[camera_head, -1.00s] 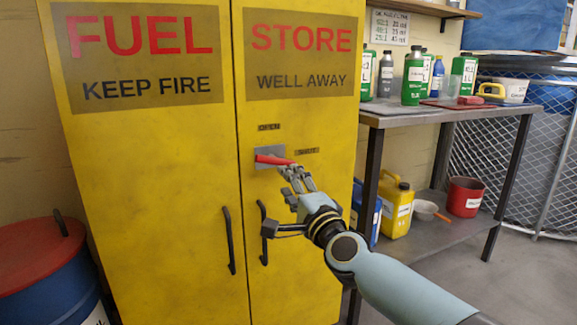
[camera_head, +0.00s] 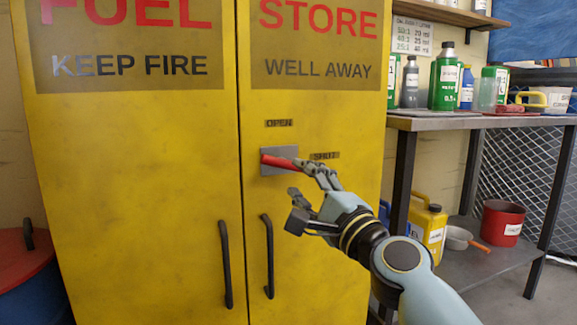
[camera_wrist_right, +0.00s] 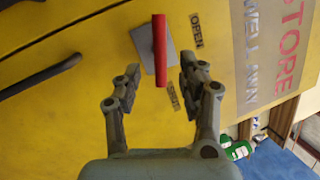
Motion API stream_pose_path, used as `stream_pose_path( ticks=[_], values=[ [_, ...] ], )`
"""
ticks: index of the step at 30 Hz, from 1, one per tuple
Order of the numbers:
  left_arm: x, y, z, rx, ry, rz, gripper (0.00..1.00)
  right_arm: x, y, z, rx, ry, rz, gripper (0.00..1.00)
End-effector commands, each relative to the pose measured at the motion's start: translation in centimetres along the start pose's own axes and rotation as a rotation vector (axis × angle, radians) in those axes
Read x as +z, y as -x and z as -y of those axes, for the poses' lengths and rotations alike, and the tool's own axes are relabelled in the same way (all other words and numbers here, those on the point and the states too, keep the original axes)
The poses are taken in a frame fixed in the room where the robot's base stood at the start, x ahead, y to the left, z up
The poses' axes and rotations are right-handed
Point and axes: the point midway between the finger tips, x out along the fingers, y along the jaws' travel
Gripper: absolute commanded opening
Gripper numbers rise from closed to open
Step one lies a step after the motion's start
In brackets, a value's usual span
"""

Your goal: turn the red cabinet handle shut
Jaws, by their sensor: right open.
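The red handle (camera_head: 279,161) sits on a small grey plate (camera_head: 268,170) on the right door of the yellow cabinet (camera_head: 140,170). It lies nearly level, its right end slightly lower and towards the "SHUT" label (camera_head: 324,156). The "OPEN" label (camera_head: 279,123) is above it. My right gripper (camera_head: 305,182) is open at the handle's right end; one finger overlaps that end in the head view. In the right wrist view, the near end of the handle (camera_wrist_right: 160,50) shows between the spread fingers (camera_wrist_right: 161,78), with gaps on both sides. My left gripper is out of view.
Two black door pulls (camera_head: 268,257) hang below the plate. A metal bench (camera_head: 470,122) with bottles stands to the right, with a yellow can (camera_head: 428,228) and red pot (camera_head: 502,224) below. A red-lidded blue drum (camera_head: 25,262) is at the left.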

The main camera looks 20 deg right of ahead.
Motion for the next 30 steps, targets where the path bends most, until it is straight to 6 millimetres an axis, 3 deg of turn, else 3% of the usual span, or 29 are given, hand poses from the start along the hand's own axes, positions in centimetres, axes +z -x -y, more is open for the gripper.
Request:
stream_pose_path(
  ticks=[3, 10, 15, 23, 30],
  values=[
    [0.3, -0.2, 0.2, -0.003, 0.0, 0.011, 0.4, 0.1, -2.7, 0.4, -0.004, -0.001, 0.001, 0.41],
    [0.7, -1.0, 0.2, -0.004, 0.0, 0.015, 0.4, 0.0, -6.3, 0.1, -0.001, 0.0, 0.0, 0.41],
    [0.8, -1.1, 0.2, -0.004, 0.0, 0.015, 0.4, 0.0, -7.4, 0.0, 0.001, 0.0, -0.001, 0.41],
    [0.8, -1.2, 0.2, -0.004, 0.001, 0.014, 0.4, 0.0, -7.5, -0.1, 0.001, 0.0, -0.001, 0.41],
    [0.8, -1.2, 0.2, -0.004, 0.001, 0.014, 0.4, 0.0, -7.4, 0.0, 0.0, 0.0, -0.001, 0.1]
  ],
)
